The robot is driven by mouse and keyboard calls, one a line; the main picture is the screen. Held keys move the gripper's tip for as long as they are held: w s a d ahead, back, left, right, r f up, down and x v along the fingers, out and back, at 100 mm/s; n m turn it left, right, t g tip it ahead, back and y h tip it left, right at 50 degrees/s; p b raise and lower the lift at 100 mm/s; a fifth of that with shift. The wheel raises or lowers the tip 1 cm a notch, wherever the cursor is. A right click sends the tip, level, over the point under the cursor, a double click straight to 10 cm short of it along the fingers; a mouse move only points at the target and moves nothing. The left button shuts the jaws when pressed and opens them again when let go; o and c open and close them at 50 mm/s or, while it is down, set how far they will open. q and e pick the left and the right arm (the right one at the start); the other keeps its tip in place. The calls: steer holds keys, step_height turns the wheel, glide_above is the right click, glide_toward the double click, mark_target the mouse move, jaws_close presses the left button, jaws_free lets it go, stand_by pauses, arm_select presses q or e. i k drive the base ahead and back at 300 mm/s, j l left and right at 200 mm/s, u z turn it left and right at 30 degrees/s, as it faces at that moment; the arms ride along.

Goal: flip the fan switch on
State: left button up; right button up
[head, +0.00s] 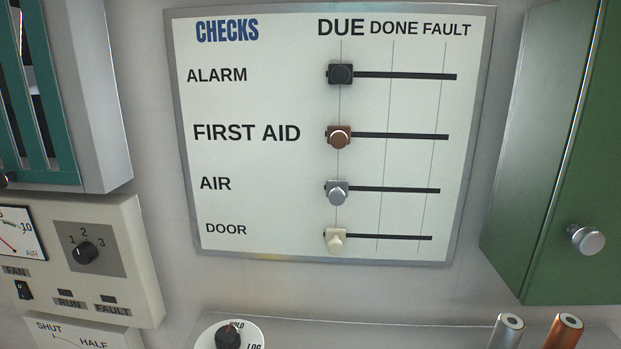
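The fan switch (24,290) is a small black rocker at the lower left of the head view. It sits under the FAN label (16,271) on a beige control panel (138,262). Whether the rocker is on or off is too small to tell. Neither of my grippers shows in the head view.
The beige panel also carries a dial gauge (15,235), a black 1-2-3 knob (85,252) and RUN and FAULT indicators. A CHECKS board (262,180) with sliders hangs in the middle. A green cabinet (550,150) stands at right. A round knob (228,338) and two cylinders are below.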

mark_target(23, 292)
steer(key=k+u, duration=0.1)
steer(key=u, duration=1.25)
